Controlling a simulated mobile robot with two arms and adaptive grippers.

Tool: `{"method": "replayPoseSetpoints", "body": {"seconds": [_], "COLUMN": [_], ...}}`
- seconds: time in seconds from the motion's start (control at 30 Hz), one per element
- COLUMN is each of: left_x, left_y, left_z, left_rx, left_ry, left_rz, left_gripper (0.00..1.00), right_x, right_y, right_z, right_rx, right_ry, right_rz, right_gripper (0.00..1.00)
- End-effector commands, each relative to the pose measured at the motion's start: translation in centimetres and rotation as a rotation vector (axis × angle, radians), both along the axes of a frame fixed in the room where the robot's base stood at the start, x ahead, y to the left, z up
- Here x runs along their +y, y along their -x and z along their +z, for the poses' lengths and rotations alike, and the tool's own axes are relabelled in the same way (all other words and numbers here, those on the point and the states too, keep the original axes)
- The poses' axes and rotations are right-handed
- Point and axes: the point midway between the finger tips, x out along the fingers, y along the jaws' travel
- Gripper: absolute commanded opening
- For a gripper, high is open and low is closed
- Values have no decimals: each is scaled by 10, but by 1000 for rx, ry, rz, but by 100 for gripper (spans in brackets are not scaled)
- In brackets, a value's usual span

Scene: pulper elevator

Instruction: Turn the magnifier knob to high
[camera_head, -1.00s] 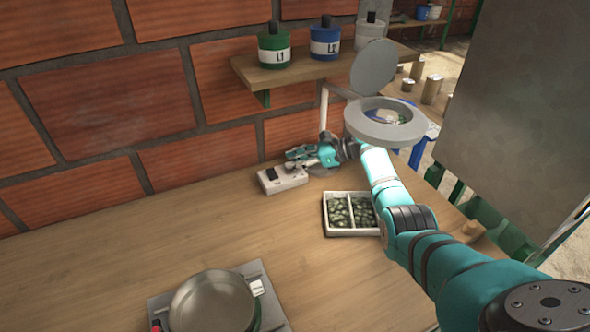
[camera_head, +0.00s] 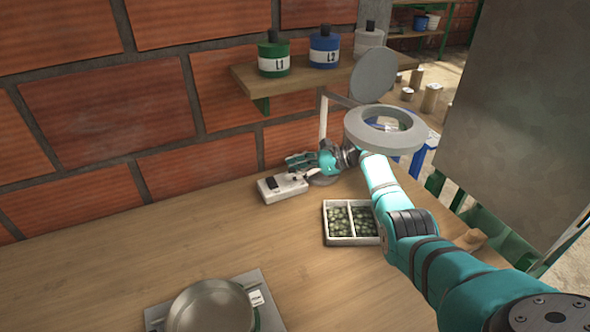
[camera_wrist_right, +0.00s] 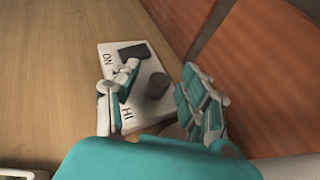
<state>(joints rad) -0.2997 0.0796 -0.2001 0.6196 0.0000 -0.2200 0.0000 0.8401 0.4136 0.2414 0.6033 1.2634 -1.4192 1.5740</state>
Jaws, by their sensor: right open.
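The white control box (camera_head: 282,188) lies on the wooden table below the magnifier (camera_head: 385,128), a grey ring lens with its round lid raised. In the right wrist view the box (camera_wrist_right: 108,62) carries "ON" and "HI" lettering, a dark rectangular switch (camera_wrist_right: 134,53) and a dark round knob (camera_wrist_right: 157,86). My right gripper (camera_wrist_right: 162,80) is open, with one finger on each side of the knob; I cannot tell whether either touches it. In the head view the right gripper (camera_head: 298,163) is just above and behind the box. My left gripper is not in view.
A white divided tray (camera_head: 326,222) of green beans stands right of the box, beside my right arm. A metal pan (camera_head: 212,307) sits on a scale at the front. Labelled bottles stand on the wall shelf (camera_head: 300,76). The left of the table is clear.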

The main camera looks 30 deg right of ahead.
Motion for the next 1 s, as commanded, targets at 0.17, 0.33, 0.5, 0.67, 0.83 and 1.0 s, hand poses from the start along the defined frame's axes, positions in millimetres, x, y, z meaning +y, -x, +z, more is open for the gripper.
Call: {"method": "replayPoseSetpoints", "body": {"seconds": [0.17, 0.33, 0.5, 0.67, 0.83, 1.0], "left_x": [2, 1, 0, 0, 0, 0], "left_y": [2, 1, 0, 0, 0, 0], "left_z": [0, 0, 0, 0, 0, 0], "left_rx": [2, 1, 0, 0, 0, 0], "left_ry": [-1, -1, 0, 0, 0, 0], "left_rz": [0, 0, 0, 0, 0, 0], "left_gripper": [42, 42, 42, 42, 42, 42], "right_x": [-7, -30, -58, -79, -89, -91], "right_y": [4, 20, 40, 55, 63, 64], "right_z": [3, 14, 29, 39, 45, 46], "right_rx": [-3, -2, -1, 0, 1, 1], "right_ry": [1, 3, 3, 1, 1, -1], "right_rz": [-2, -3, -3, -3, -1, 0], "right_gripper": [45, 45, 45, 45, 45, 45]}}
